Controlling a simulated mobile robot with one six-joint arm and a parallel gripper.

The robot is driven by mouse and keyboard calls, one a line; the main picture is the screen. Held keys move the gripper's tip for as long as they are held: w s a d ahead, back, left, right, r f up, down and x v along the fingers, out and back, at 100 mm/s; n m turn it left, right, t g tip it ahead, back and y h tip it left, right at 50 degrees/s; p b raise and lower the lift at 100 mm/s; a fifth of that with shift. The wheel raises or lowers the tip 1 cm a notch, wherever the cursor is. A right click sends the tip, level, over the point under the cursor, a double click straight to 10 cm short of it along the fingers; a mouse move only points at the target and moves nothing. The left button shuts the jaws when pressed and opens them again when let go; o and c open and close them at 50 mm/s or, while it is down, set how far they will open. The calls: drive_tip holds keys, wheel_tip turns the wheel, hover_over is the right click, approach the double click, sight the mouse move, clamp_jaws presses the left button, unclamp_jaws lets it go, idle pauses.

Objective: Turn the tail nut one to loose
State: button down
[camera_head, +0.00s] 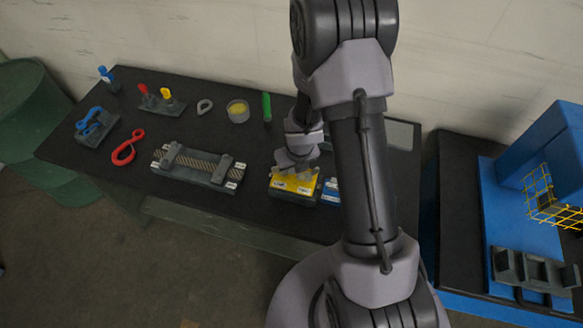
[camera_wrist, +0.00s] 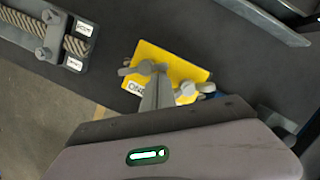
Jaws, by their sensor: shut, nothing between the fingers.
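A yellow plate (camera_head: 291,181) on a dark block lies on the black bench and bears grey wing nuts. In the wrist view the yellow plate (camera_wrist: 186,65) shows a left wing nut (camera_wrist: 130,70) and a right wing nut (camera_wrist: 188,91). A small white label (camera_wrist: 136,88) below the left nut seems to read ONE, upside down. My gripper (camera_wrist: 158,76) is shut and empty, its fingertips over the plate close to the left nut's right side. I cannot tell whether they touch. In the head view my gripper (camera_head: 290,166) partly hides the nuts.
A clamped rope fixture (camera_head: 198,166) with white labels lies left of the plate. A blue labelled block (camera_head: 330,191) stands close on its right.

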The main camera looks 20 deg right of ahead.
drive_tip(key=shift+w+d+n, duration=0.15)
drive_tip(key=shift+d+n, duration=0.05)
drive_tip(key=shift+n, duration=0.5)
drive_tip(key=p+v, duration=1.2)
drive_tip(key=v, duration=0.5)
drive_tip(key=shift+d+r+p, duration=0.2)
drive_tip(key=shift+d+p, duration=0.1)
drive_tip(key=shift+p, duration=0.05)
